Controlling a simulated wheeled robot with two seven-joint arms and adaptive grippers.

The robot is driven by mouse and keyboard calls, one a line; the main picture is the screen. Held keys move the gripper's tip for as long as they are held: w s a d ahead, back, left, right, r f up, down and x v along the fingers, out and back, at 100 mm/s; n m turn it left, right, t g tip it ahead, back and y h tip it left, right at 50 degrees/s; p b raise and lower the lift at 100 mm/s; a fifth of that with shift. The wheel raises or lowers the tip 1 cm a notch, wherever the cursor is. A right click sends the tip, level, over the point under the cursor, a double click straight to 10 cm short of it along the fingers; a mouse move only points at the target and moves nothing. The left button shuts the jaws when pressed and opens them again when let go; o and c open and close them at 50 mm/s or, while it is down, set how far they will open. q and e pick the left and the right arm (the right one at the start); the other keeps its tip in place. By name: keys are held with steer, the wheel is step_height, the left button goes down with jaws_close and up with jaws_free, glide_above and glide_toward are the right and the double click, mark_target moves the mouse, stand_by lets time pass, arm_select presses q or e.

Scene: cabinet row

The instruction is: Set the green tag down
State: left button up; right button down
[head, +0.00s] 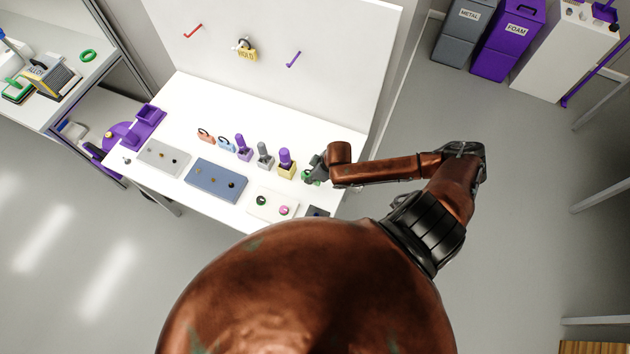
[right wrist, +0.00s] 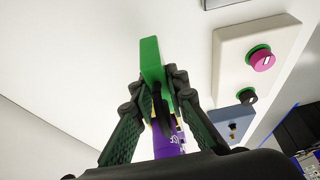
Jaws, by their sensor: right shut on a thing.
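My right gripper (head: 314,169) is over the right end of the white bench, just right of a purple-topped block with a yellow base (head: 286,163). In the right wrist view the right gripper (right wrist: 162,84) is shut on the green tag (right wrist: 151,60), a flat green piece sticking out past the fingertips. In the head view only a bit of green (head: 308,177) shows at the gripper. Whether the tag touches the bench cannot be told. My left gripper is not in view.
Along the bench (head: 187,100) stand more upright handled blocks (head: 243,147). In front lie a white panel with knobs (head: 268,205), a blue panel (head: 215,180) and a grey panel (head: 163,157). A yellow HOLD tag (head: 246,52) hangs on the back board. The bench's rear is clear.

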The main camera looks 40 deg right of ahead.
mark_target(315, 182)
steer(key=shift+s+d+f, duration=0.15)
steer(key=shift+d+f, duration=0.3)
steer(key=shift+f, duration=0.15)
steer(key=f, duration=0.3)
steer(key=shift+s+d, duration=0.15)
steer(key=shift+d, duration=0.2)
steer(key=shift+f+p, duration=0.3)
steer(key=shift+f, duration=0.05)
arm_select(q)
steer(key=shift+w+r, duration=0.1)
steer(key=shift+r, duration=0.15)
arm_select(e)
steer(key=shift+f, duration=0.1)
steer(key=c, duration=1.9)
jaws_free()
steer(key=shift+f, duration=0.1)
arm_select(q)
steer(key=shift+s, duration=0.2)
